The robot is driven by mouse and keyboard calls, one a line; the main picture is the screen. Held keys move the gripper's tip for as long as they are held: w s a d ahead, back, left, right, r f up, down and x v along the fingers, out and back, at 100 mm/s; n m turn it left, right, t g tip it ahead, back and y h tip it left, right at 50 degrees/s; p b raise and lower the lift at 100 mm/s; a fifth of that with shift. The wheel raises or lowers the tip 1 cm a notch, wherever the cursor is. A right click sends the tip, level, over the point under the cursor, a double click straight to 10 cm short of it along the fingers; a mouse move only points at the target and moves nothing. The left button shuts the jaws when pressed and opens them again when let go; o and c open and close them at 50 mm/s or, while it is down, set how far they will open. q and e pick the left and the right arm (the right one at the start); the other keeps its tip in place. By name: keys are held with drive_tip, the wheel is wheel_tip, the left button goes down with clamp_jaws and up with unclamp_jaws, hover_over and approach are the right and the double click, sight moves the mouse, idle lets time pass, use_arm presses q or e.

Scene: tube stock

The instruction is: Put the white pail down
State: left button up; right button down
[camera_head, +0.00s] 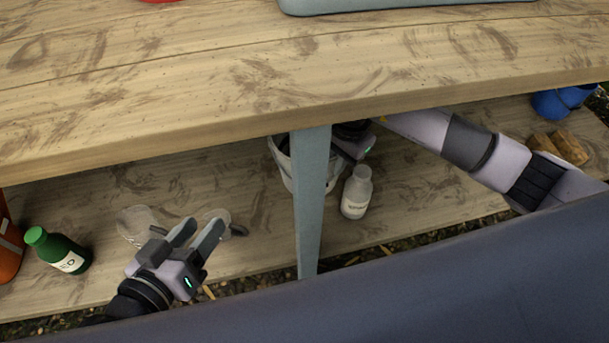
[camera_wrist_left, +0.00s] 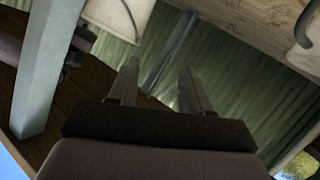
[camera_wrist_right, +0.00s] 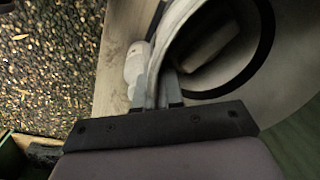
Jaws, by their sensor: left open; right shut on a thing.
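The white pail (camera_head: 282,160) is under the tabletop at the lower shelf, partly hidden behind the table leg. My right gripper (camera_wrist_right: 160,90) is shut on the pail's wall at the rim; the pail (camera_wrist_right: 282,78) fills the right of the right wrist view, with a pale object showing inside. In the head view the right arm reaches in from the right and its fingertips are hidden. I cannot tell whether the pail's base touches the shelf. My left gripper (camera_head: 206,227) is open and empty over the front of the lower shelf, left of the leg.
A white bottle (camera_head: 356,193) stands close right of the pail. The table leg (camera_head: 311,200) is between my grippers. A green bottle (camera_head: 58,251) and an orange container (camera_head: 8,245) are at left. Wooden blocks (camera_head: 556,147) and a blue container (camera_head: 558,102) are at far right.

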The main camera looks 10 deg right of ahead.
drive_tip(key=shift+s+a+r+n, duration=0.15)
drive_tip(key=shift+a+n, duration=0.15)
use_arm(q)
drive_tip(key=s+a+m+t+b, duration=0.1)
drive_tip(key=b, duration=0.2)
drive_tip(key=shift+a+t+y+b, duration=0.3)
drive_tip(key=shift+b, duration=0.1)
use_arm(e)
wheel_tip(320, 180, down, 10)
drive_tip(key=shift+r, duration=0.15)
drive_tip(key=c, duration=1.3)
unclamp_jaws()
drive_tip(key=shift+s, duration=0.1)
drive_tip(key=shift+o, duration=0.2)
use_arm(q)
drive_tip(key=shift+r, duration=0.1)
